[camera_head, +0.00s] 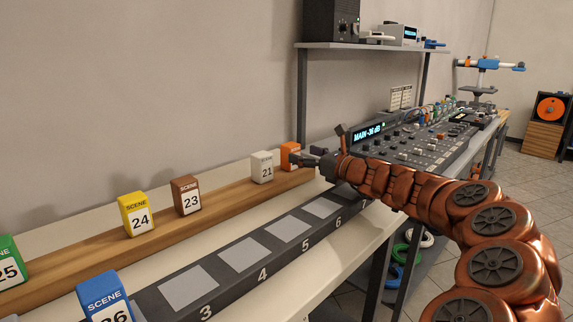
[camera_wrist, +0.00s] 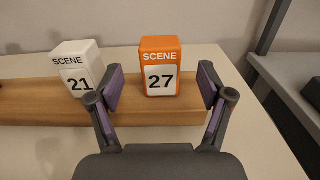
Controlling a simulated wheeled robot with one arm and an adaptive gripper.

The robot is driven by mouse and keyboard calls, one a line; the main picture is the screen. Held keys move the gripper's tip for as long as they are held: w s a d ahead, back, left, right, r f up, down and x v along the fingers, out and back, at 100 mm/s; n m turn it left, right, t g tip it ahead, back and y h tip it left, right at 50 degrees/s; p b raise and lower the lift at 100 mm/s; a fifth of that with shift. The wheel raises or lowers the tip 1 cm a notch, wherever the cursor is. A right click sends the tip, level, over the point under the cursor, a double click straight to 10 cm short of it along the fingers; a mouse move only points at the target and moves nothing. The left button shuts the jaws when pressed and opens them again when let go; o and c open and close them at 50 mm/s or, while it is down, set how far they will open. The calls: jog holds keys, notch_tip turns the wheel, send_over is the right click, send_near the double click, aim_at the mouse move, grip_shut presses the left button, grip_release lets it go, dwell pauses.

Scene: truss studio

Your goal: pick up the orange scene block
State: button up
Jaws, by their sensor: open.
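The orange scene block (camera_wrist: 160,62), labelled SCENE 27, stands upright on the wooden ledge (camera_wrist: 130,110). In the head view the orange block (camera_head: 289,153) is at the right end of the block row, partly hidden by my gripper (camera_head: 312,160). In the wrist view my gripper (camera_wrist: 162,92) is open, with one finger to the left and one to the right of the orange block. The fingertips are apart from it, a little nearer the camera, and nothing is held. The white block 21 (camera_wrist: 78,66) stands just left of the left finger.
Blocks 23 (camera_head: 186,196), 24 (camera_head: 137,215), 25 (camera_head: 9,262) and blue 26 (camera_head: 104,297) stand further left. A numbered dark strip (camera_head: 235,278) lies in front of the ledge. A mixing console (camera_head: 420,143) and a shelf post (camera_head: 303,95) are close on the right.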

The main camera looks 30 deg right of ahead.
aim_at(296, 152)
jog(key=shift+w+d+f, duration=0.1)
jog(key=shift+w, duration=0.2)
jog(key=shift+b+x, duration=0.3)
jog(key=shift+x, duration=1.15)
jog(key=shift+r+b+x, duration=0.1)
jog(key=shift+b+x, duration=0.2)
jog(key=shift+x, duration=0.85)
jog(key=shift+r+b+x, duration=0.15)
jog(key=shift+b+x, duration=0.15)
jog(key=shift+x, duration=0.8)
jog(key=c, duration=1.3)
